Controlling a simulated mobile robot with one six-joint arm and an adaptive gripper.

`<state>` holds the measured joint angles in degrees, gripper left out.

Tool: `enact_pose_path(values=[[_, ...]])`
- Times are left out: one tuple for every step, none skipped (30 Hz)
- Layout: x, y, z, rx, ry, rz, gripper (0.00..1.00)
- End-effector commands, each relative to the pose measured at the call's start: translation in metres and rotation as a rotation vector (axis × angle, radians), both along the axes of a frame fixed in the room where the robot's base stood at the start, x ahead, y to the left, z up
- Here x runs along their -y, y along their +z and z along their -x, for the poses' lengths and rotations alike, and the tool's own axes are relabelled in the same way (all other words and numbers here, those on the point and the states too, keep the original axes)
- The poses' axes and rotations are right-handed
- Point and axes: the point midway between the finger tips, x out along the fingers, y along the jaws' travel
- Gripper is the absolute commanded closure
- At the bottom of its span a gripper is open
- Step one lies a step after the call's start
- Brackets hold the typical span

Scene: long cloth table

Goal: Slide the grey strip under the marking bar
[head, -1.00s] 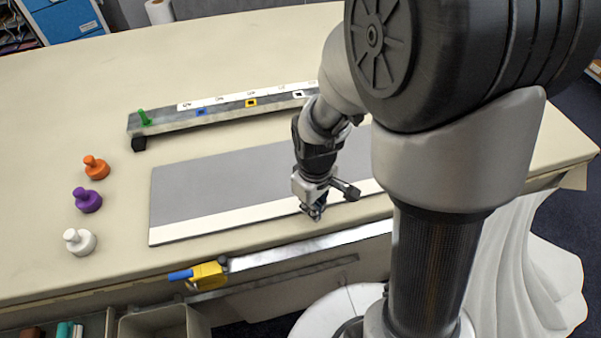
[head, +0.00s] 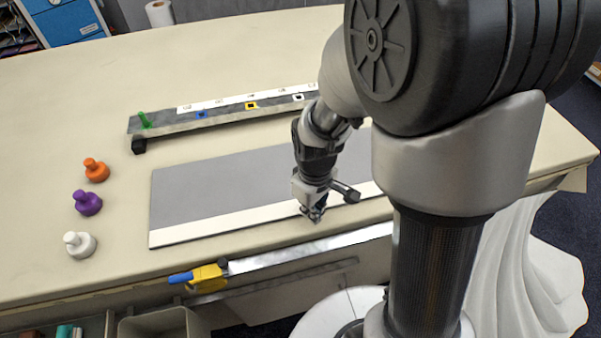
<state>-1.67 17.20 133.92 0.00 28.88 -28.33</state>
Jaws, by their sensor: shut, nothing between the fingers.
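The grey strip (head: 220,185) lies flat on the table, with a white band along its near edge. Its right part is hidden behind my arm. The marking bar (head: 175,124) is a long metal bar beyond the strip, with coloured square marks, a white scale and a green peg (head: 145,121) at its left end. A gap of bare table shows between the strip and the bar. My gripper (head: 313,219) is shut and empty, pointing down at the near edge of the strip's white band. I cannot tell whether it touches the strip.
Orange (head: 96,170), purple (head: 88,202) and white (head: 80,244) knobbed pieces stand on the table left of the strip. A yellow and blue clamp-like tool (head: 207,277) sits on a metal rail (head: 290,255) along the table's front edge. The table's left side is mostly clear.

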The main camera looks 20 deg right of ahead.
Motion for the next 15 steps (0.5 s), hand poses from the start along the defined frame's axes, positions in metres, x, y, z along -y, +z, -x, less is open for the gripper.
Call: enact_pose_path(values=[[0.0000,0.0000,0.0000,0.000,0.000,0.000,1.00],[0.0000,0.0000,0.0000,0.000,0.000,0.000,1.00],[0.0000,0.0000,0.0000,0.000,0.000,0.000,1.00],[0.0000,0.0000,0.0000,0.000,0.000,0.000,1.00],[0.0000,0.0000,0.0000,0.000,0.000,0.000,1.00],[0.0000,-0.0001,0.0000,0.000,0.000,0.000,1.00],[0.0000,-0.0003,0.0000,0.000,0.000,0.000,1.00],[0.0000,-0.0005,0.0000,0.000,0.000,0.000,1.00],[0.0000,-0.0010,0.0000,0.000,0.000,0.000,1.00],[0.0000,-0.0015,0.0000,0.000,0.000,0.000,1.00],[0.0000,-0.0020,0.0000,0.000,0.000,0.000,1.00],[0.0000,-0.0028,0.0000,0.000,0.000,0.000,1.00],[0.0000,-0.0035,0.0000,0.000,0.000,0.000,1.00],[0.0000,-0.0042,0.0001,0.000,0.000,0.000,1.00],[0.0000,-0.0050,0.0001,0.000,0.000,0.000,1.00]])
